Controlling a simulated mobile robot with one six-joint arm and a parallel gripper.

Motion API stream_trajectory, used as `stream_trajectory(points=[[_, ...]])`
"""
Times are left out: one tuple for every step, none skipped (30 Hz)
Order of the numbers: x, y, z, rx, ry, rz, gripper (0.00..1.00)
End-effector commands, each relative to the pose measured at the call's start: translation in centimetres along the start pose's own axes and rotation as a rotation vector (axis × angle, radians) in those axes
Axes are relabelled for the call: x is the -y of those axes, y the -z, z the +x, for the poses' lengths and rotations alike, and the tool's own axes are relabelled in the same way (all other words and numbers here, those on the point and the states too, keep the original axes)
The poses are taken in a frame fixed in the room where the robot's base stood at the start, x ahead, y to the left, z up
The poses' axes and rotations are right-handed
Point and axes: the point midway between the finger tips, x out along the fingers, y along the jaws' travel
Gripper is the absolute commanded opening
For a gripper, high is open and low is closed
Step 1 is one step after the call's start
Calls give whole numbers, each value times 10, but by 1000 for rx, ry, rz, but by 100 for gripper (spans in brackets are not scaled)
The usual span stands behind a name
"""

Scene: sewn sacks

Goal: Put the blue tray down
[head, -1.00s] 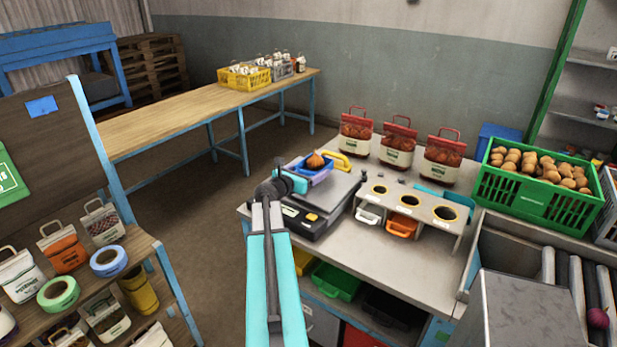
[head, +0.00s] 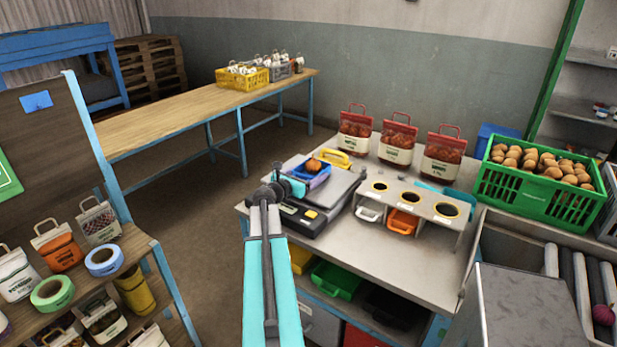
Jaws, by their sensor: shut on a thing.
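The blue tray (head: 325,171) is a small, shallow tray with an orange-brown onion (head: 313,165) in it. It is over the grey weighing scale (head: 343,188) on the workbench. A lilac surface shows just below its near right edge. My gripper (head: 297,182) reaches in from the left and is shut on the tray's near left side. The fingertips are small and partly hidden by my wrist. I cannot tell whether the tray's underside touches anything.
A yellow handled item (head: 335,158) lies behind the scale. To the right stand a grey stand with round holes (head: 412,203), red-topped sacks (head: 397,146) and a green crate (head: 530,193) of brown produce.

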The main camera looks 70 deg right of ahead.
Motion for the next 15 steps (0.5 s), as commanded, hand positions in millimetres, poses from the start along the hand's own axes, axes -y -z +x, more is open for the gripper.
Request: stream_trajectory(points=[[0, -1, 0, 1, 0, 0, 54], [0, -1, 0, 1, 1, 0, 54], [1, -1, 0, 1, 1, 0, 54], [1, -1, 1, 1, 1, 0, 54], [1, -1, 1, 1, 1, 0, 54], [1, -1, 1, 1, 2, 0, 54], [1, -1, 1, 1, 2, 0, 54], [1, 0, 1, 1, 2, 0, 54], [1, 1, 2, 1, 2, 0, 54], [1, 2, 2, 1, 2, 0, 54], [1, 2, 2, 0, 2, 0, 79], [2, 2, 2, 0, 2, 0, 85], [2, 2, 2, 0, 2, 0, 90], [2, 2, 2, 0, 2, 0, 96], [2, 2, 2, 0, 3, 0, 96]])
